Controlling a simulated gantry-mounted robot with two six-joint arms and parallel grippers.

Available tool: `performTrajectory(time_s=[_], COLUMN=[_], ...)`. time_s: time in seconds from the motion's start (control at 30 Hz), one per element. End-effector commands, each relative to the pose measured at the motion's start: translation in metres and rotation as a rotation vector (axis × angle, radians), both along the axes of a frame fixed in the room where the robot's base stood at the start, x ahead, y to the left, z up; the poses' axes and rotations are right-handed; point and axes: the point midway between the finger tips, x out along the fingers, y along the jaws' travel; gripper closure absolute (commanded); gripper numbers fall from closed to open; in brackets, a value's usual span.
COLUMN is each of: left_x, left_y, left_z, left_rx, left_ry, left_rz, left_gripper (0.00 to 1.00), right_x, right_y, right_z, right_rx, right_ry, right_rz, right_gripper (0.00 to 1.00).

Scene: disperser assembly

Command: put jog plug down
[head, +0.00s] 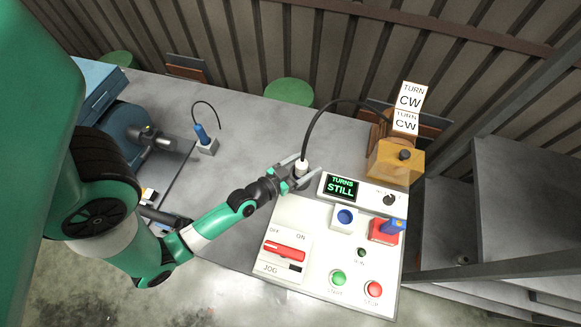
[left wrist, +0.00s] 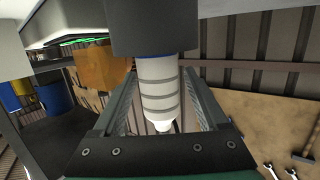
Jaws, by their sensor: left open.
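The white jog plug (head: 301,167), with a black cable rising from it, stands near the panel's back left corner. My left gripper (head: 304,170) is open, with one finger on each side of the plug. In the left wrist view the banded white plug (left wrist: 158,88) sits between the spread fingers, its narrow white tip showing and its other end under a dark block. I cannot tell what bears the plug's lower end, as the gripper hides it. My right gripper is not in view.
The white control panel (head: 318,236) has a red JOG switch (head: 285,250), a blue round socket (head: 345,216) and a display (head: 341,187) reading "TURNS STILL". An orange box (head: 395,163) stands behind it. A blue plug (head: 200,133) sits on a grey block. The table's middle is clear.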

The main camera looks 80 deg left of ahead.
Motion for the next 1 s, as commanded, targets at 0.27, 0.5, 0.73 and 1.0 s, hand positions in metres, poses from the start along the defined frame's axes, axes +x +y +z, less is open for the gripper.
performTrajectory(time_s=[0.27, 0.5, 0.73, 1.0], left_x=[-0.062, -0.089, -0.092, -0.091], left_y=[-0.033, -0.047, -0.049, -0.049], left_z=[0.004, 0.015, 0.021, 0.02], left_rx=[-0.002, -0.001, 0.0, 0.0], left_ry=[0.002, 0.001, 0.0, 0.0], left_rz=[0.002, 0.002, 0.0, 0.0], left_gripper=[0.24, 0.24, 0.24, 0.24], right_x=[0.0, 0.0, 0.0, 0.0], right_y=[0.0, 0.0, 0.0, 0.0], right_z=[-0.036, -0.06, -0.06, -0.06], right_rx=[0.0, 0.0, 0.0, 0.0], right_ry=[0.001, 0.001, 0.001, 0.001], right_rz=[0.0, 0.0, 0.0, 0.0], right_gripper=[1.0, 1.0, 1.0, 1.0])
